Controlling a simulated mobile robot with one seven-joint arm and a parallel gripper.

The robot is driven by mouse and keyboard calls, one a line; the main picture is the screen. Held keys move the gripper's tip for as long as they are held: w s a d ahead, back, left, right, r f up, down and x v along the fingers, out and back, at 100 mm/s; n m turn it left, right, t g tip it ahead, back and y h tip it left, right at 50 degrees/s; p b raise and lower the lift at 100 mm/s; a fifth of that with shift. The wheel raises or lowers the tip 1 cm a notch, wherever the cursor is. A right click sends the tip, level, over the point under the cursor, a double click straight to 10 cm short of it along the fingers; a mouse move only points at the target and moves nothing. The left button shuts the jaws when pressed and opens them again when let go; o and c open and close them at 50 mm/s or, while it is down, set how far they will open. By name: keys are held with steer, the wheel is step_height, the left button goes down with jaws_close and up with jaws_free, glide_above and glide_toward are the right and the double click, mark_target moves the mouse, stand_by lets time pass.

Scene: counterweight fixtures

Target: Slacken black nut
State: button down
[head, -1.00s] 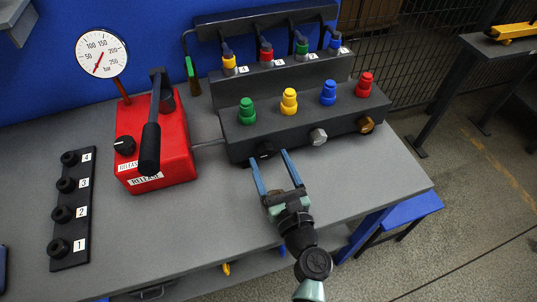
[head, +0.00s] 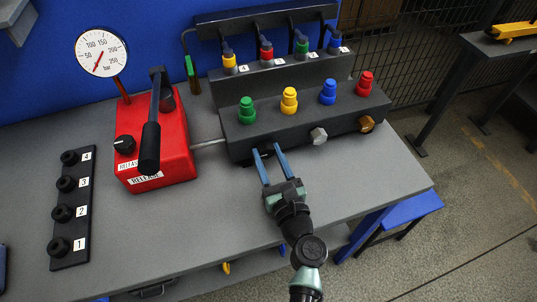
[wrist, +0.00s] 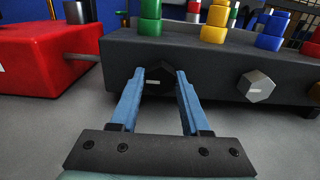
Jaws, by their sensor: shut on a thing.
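The black nut (wrist: 158,80) is a dark hexagonal head on the front face of the dark grey block (wrist: 215,66), at its left end. It carries a short white mark that lies nearly level in the wrist view. My gripper (wrist: 157,76) has its two blue fingers on either side of the nut, shut on it. In the head view my gripper (head: 266,149) reaches the block's lower front edge from the near side. There the nut is dark against the block and hard to make out between the fingertips.
A silver nut (head: 319,136) and a bronze nut (head: 366,123) sit farther right on the same face. Several coloured knobs top the block. A red pump box (head: 177,150) with a black lever and gauge (head: 101,53) stands left. The bench front is clear.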

steer(key=shift+n, duration=0.3)
steer(key=n+b, duration=0.3)
steer(key=shift+f+n, duration=0.2)
steer(key=shift+n, duration=0.1)
steer(key=n+b, duration=0.2)
steer(key=n, duration=0.2)
steer(key=shift+b, duration=0.35)
steer(key=n+b, duration=0.3)
steer(key=n, duration=0.2)
steer(key=shift+n+b, duration=1.5)
steer(key=shift+n, duration=0.8)
steer(key=shift+r, duration=0.1)
steer(key=shift+c, duration=1.9)
jaws_free()
